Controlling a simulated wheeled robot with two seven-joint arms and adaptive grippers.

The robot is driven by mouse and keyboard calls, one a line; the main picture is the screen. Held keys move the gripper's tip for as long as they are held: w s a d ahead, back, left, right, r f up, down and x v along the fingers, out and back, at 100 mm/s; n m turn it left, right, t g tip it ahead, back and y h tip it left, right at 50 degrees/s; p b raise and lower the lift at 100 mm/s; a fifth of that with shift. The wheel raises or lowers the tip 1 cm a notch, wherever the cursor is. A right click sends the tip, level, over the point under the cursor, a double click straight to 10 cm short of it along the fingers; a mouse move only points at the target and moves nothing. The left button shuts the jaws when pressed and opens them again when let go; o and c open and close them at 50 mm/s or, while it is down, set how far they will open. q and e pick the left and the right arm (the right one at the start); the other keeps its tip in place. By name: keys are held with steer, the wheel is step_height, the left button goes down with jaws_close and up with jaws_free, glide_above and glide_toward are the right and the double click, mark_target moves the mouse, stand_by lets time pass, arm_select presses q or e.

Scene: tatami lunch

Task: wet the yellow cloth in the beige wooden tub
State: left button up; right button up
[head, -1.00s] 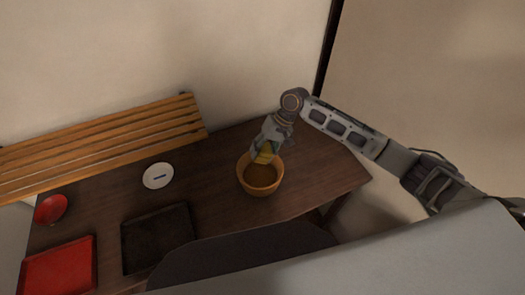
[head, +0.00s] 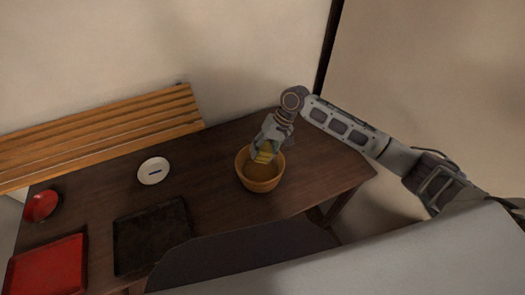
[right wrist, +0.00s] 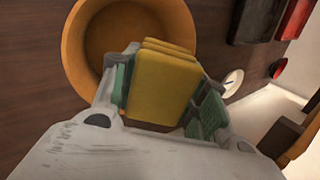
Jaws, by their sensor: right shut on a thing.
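The beige wooden tub (head: 261,183) stands on the dark wooden table, right of its middle. It also shows in the right wrist view (right wrist: 78,45), where its inside looks brown. My right gripper (head: 264,148) is at the tub's far rim, pointing down. It is shut on the folded yellow cloth (right wrist: 160,82), with the green finger pads on either side of it. In the head view the cloth (head: 265,154) shows at the tub's opening; whether its lower edge touches anything inside cannot be told. My left gripper is not in view.
On the table (head: 215,160) are a white dish (head: 153,171) with a dark mark, a black tray (head: 151,238), a red tray (head: 46,265) and a red bowl (head: 41,205), all left of the tub. A slatted wooden bench (head: 100,137) stands behind. The table right of the tub is clear.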

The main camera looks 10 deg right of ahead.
mark_target(262, 158)
steer(key=shift+f+b, duration=0.75)
steer(key=shift+f, duration=0.15)
steer(key=shift+f+p, duration=0.35)
steer(key=shift+f, duration=1.25)
steer(key=shift+r, duration=0.1)
steer(key=shift+r+p, duration=3.35)
steer(key=shift+p, duration=1.05)
